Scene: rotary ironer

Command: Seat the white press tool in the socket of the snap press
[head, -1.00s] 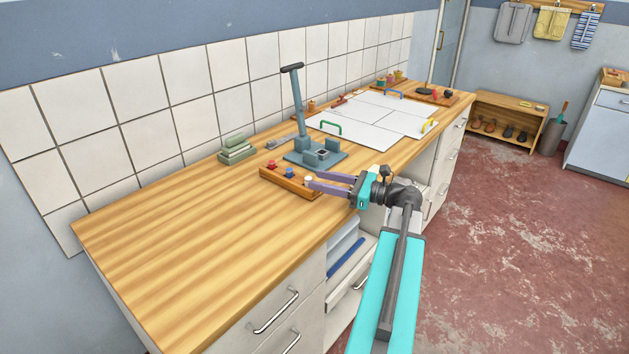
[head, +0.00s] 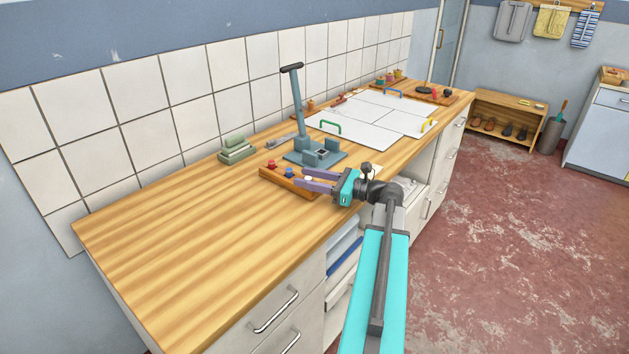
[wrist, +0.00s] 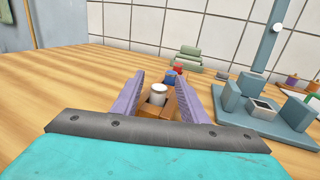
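The white press tool (wrist: 158,94) stands upright in a wooden rack (wrist: 170,108), with red and blue tools behind it in the wrist view. It shows as a small white top in the head view (head: 309,179). My gripper (head: 300,177) is open, its two purple fingers pointing at the rack. In the wrist view the fingers (wrist: 162,85) stand on either side of the white tool, with gaps on both sides. The blue-grey snap press (head: 299,120) stands behind the rack, its lever raised. Its square socket (wrist: 262,105) looks empty, to the right of my gripper in the wrist view.
A grey tool (head: 281,141) lies by the press. The near left counter (head: 190,220) is clear.

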